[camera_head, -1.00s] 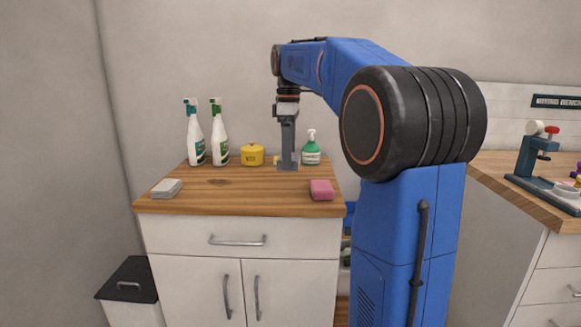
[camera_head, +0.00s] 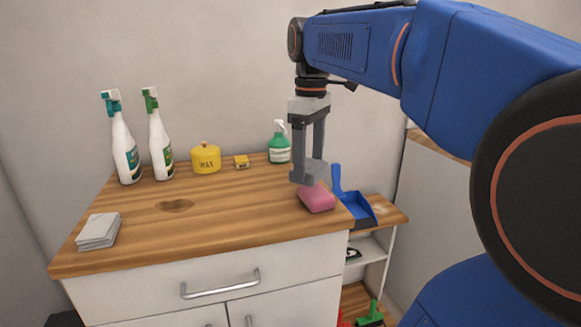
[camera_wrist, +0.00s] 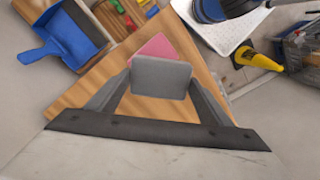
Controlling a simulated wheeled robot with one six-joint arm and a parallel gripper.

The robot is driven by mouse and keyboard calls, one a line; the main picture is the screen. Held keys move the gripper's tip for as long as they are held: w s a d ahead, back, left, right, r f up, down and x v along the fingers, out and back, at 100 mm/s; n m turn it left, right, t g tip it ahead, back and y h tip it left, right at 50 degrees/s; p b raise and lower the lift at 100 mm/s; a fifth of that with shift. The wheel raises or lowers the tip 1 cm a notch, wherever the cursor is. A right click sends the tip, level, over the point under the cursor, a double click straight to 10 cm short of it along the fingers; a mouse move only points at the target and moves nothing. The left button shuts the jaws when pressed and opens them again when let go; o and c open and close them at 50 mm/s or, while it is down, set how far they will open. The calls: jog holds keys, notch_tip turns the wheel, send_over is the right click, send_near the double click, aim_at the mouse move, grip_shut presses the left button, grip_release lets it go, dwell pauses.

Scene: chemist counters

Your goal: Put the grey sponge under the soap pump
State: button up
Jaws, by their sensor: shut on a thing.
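The grey sponge (camera_head: 312,172) is held between the two fingers of my gripper (camera_head: 309,165). It also shows between the fingers in the wrist view (camera_wrist: 160,77). In the head view it is over the right part of the wooden counter, overlapping the back of a pink sponge (camera_head: 317,198); I cannot tell whether they touch. The soap pump, a green bottle with a white top (camera_head: 279,150), stands upright at the back right of the counter, left of and behind my gripper. In the wrist view the pink sponge (camera_wrist: 157,46) shows partly behind the grey one.
Two white spray bottles (camera_head: 124,150) (camera_head: 160,145), a yellow wax tin (camera_head: 206,159) and a small yellow block (camera_head: 241,162) stand along the back. A stack of grey cloths (camera_head: 98,231) lies front left. A blue dustpan (camera_head: 357,207) is right of the counter. The counter's middle is clear.

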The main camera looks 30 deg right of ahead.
jog(key=shift+w+d+f, duration=0.1)
jog(key=shift+w+d, duration=0.1)
jog(key=shift+w, duration=0.2)
jog(key=w+d, duration=0.3)
jog(key=w, duration=0.6)
jog(key=w+d, duration=0.2)
jog(key=w, duration=0.7)
jog(key=shift+s+d+f, duration=0.1)
jog(key=shift+d+f, duration=0.05)
jog(key=shift+f, duration=2.9)
jog(key=shift+w+d+f, duration=0.1)
jog(key=shift+w+f, duration=0.1)
jog(key=shift+f, duration=0.25)
jog(key=shift+f, duration=0.15)
jog(key=o, duration=1)
